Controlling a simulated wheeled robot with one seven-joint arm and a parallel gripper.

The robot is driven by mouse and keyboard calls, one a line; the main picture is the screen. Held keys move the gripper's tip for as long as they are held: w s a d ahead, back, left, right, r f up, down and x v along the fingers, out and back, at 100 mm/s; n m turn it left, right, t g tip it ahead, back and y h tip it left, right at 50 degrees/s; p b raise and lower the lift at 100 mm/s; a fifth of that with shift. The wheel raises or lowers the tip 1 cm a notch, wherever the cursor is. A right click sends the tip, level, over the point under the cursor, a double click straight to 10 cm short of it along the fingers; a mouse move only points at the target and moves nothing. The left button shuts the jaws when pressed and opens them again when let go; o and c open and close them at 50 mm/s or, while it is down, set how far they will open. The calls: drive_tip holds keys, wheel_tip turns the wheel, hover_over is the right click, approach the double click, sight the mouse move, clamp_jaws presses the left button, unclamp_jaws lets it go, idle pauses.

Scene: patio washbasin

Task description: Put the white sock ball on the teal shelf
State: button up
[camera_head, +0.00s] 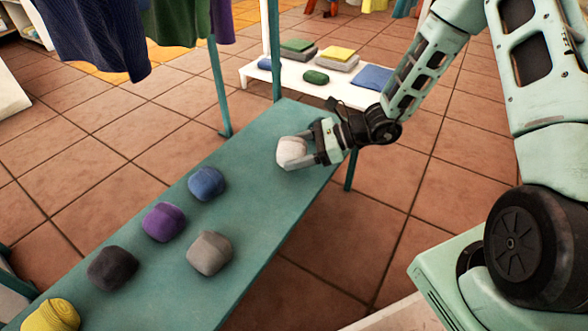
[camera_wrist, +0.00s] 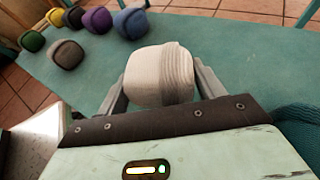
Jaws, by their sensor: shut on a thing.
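The white sock ball (camera_head: 291,152) is at the far right end of the teal shelf (camera_head: 262,206) in the head view. My gripper (camera_head: 305,152) is shut on it, one finger on each side. In the wrist view the white sock ball (camera_wrist: 160,76) sits between the two fingers of my gripper (camera_wrist: 160,88), with the teal surface (camera_wrist: 230,60) behind it. Whether the ball touches the shelf or is slightly above it, I cannot tell.
On the shelf lie a blue (camera_head: 206,183), a purple (camera_head: 164,221), a grey (camera_head: 209,253), a dark (camera_head: 112,268) and a yellow sock ball (camera_head: 51,316). A teal post (camera_head: 274,50) rises at the back edge. A white low shelf (camera_head: 335,90) with folded cloths stands behind.

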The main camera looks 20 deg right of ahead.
drive_tip(key=shift+f+b, duration=1)
drive_tip(key=shift+f, duration=0.8)
drive_tip(key=shift+f, duration=0.15)
drive_tip(key=o, duration=1)
